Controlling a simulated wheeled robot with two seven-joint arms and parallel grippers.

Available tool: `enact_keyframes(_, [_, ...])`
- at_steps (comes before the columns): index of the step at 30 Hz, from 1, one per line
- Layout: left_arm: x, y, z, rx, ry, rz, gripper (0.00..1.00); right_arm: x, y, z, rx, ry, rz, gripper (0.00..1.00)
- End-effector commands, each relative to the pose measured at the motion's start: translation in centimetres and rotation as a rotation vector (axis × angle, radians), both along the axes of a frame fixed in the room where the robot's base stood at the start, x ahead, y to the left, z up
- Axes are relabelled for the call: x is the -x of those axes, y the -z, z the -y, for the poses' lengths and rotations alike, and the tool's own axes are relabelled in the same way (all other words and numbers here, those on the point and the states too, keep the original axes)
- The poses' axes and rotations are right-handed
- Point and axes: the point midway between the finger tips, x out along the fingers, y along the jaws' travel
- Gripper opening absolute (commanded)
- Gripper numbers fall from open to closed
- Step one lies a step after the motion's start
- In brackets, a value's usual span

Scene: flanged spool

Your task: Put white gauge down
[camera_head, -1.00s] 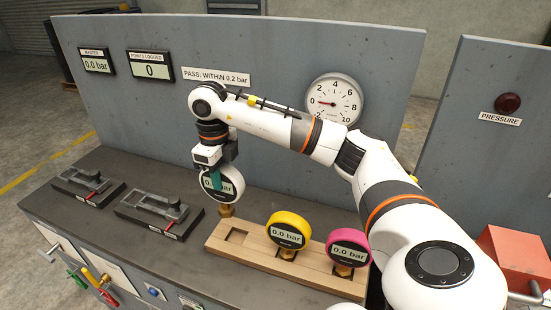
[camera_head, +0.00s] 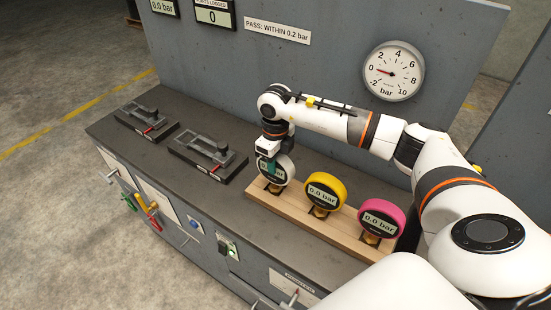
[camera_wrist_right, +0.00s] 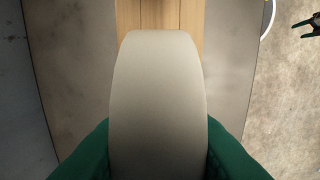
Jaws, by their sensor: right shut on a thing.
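The white gauge (camera_head: 283,171) is upright at the left end of the wooden rack (camera_head: 336,240), in line with the yellow gauge (camera_head: 326,191) and the pink gauge (camera_head: 380,218). My right gripper (camera_head: 268,165) is shut on the white gauge from above. In the right wrist view the gauge's pale rim (camera_wrist_right: 158,90) fills the middle between the green fingertips, with the rack's wood beyond it. The gauge's brass stem is at the left slot; I cannot tell whether it is fully seated. My left gripper is not in view.
Two dark clamp fixtures, one far left (camera_head: 146,123) and one nearer (camera_head: 208,152), sit on the grey bench (camera_head: 150,155). The grey panel with a round dial (camera_head: 393,71) stands behind.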

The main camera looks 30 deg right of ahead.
Motion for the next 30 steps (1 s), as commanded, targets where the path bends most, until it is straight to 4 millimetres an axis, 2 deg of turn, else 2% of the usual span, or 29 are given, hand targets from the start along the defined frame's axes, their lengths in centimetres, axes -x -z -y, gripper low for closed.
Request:
enact_keyframes(8, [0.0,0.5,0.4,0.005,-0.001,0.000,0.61,-0.1,0.3,0.0,-0.001,0.000,0.003,0.00])
enact_keyframes(9, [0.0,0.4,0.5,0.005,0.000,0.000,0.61,0.0,0.3,0.0,-0.001,0.000,0.002,0.30])
enact_keyframes(12, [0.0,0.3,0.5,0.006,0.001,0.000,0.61,0.0,0.2,0.0,0.000,0.000,0.001,0.47])
enact_keyframes(13, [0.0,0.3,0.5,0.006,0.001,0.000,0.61,0.0,0.2,0.0,0.000,0.000,0.001,0.49])
enact_keyframes(24, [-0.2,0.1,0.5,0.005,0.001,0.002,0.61,-0.1,-0.4,0.0,0.000,0.000,0.003,0.49])
enact_keyframes(26, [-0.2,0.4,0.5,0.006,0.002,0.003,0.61,-0.2,-1.1,0.0,-0.001,0.000,0.006,0.49])
enact_keyframes(30, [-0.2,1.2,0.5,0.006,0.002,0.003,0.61,-0.2,-3.8,0.0,-0.002,0.000,0.009,0.49])
